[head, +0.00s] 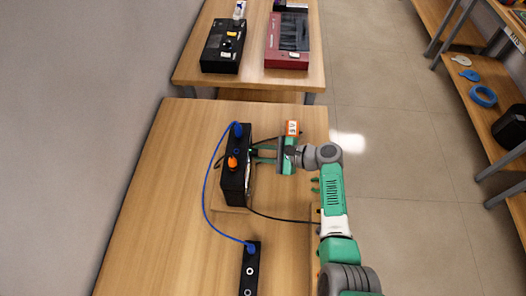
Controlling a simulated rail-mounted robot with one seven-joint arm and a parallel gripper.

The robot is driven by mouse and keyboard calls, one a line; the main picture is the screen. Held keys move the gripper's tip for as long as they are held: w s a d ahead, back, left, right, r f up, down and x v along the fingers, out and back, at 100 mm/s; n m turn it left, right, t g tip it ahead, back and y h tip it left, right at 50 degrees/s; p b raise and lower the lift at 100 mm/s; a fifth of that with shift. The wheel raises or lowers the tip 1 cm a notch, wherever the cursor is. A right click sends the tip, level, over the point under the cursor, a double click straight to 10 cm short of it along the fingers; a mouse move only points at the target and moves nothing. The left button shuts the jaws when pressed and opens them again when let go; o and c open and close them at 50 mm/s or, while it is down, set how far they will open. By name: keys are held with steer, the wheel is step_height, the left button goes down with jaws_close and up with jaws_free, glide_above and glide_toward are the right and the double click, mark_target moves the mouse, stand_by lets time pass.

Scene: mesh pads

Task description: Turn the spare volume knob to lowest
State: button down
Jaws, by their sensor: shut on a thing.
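A black box (236,184) stands on the near wooden table, with an orange part (232,162) and a blue plug (238,130) on its top. My gripper (256,154) reaches in from the right, with its fingertips at the box's right side. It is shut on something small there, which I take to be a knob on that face. The fingers and the viewing angle hide it, so its pointer and setting cannot be read. I cannot tell from this view whether it is the spare volume knob.
A blue cable (204,190) runs from the box to a black socket strip (250,272). A black cable (282,218) trails right. A black device (222,48) and a red device (287,45) stand on the far table.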

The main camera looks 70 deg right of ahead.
steer(key=shift+n, duration=0.4)
stand_by(0.3)
steer(key=c, duration=1.2)
jaws_free()
steer(key=p+v, duration=0.1)
steer(key=v, duration=0.7)
steer(key=shift+a, duration=0.15)
steer(key=shift+f, duration=0.1)
